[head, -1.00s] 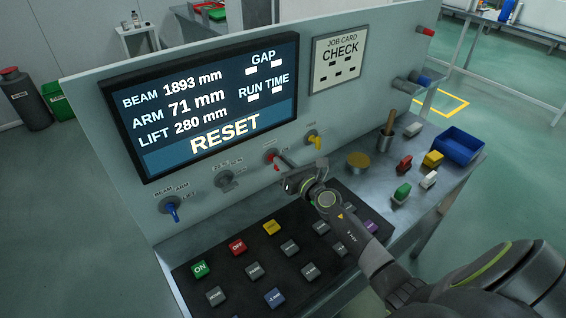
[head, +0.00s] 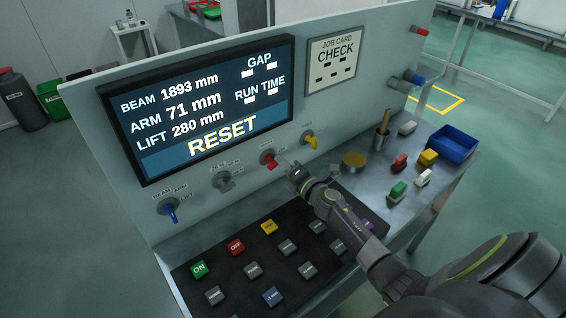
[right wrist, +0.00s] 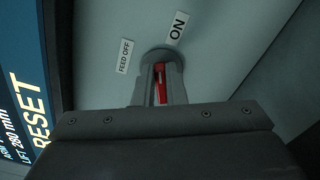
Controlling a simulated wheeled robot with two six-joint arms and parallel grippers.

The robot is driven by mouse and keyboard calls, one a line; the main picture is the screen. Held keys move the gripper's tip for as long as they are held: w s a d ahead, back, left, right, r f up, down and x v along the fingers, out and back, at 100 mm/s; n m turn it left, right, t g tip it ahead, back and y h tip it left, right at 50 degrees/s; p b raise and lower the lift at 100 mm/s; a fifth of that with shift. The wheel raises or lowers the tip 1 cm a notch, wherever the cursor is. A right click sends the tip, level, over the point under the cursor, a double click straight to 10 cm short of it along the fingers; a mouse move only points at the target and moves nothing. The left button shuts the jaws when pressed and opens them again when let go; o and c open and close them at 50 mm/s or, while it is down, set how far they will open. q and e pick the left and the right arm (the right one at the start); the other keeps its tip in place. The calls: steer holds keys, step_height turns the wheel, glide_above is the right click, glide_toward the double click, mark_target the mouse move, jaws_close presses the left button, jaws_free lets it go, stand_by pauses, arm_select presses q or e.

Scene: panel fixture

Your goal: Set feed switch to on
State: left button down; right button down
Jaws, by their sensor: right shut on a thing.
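The feed switch is a small red lever (head: 271,163) on a round grey base on the sloping panel, below the screen. In the right wrist view the red lever (right wrist: 161,84) shows between the two grey fingers. A "FEED OFF" label (right wrist: 124,56) and an "ON" label (right wrist: 178,27) stand beside its base. My right gripper (head: 284,164) is at the switch, shut on the red lever; it also shows in the right wrist view (right wrist: 161,90). The fingers partly hide the lever, so I cannot tell which label it points to. My left gripper is not in view.
A yellow switch (head: 310,141) is close on the right; a grey switch (head: 223,181) and a blue one (head: 170,211) are on the left. A black button board (head: 300,250) lies below. Coloured blocks and a blue bin (head: 452,145) are at the right.

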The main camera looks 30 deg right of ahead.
steer(key=m, duration=0.4)
steer(key=shift+d+f+m+p, duration=0.1)
steer(key=shift+f+m+p, duration=0.2)
steer(key=shift+f+p, duration=0.1)
stand_by(0.4)
steer(key=c, duration=1.5)
jaws_free()
steer(key=s, duration=0.3)
steer(key=s+d, duration=0.1)
steer(key=s, duration=0.5)
steer(key=shift+d+f, duration=0.1)
steer(key=shift+d, duration=0.05)
steer(key=s+b, duration=0.1)
steer(key=s, duration=0.1)
steer(key=s+b, duration=0.1)
steer(key=s, duration=0.1)
steer(key=s+d+b, duration=0.1)
steer(key=s, duration=0.2)
steer(key=shift+f, duration=0.1)
steer(key=shift+s+r+b, duration=0.2)
steer(key=shift+s+b, duration=0.25)
steer(key=shift+s, duration=0.2)
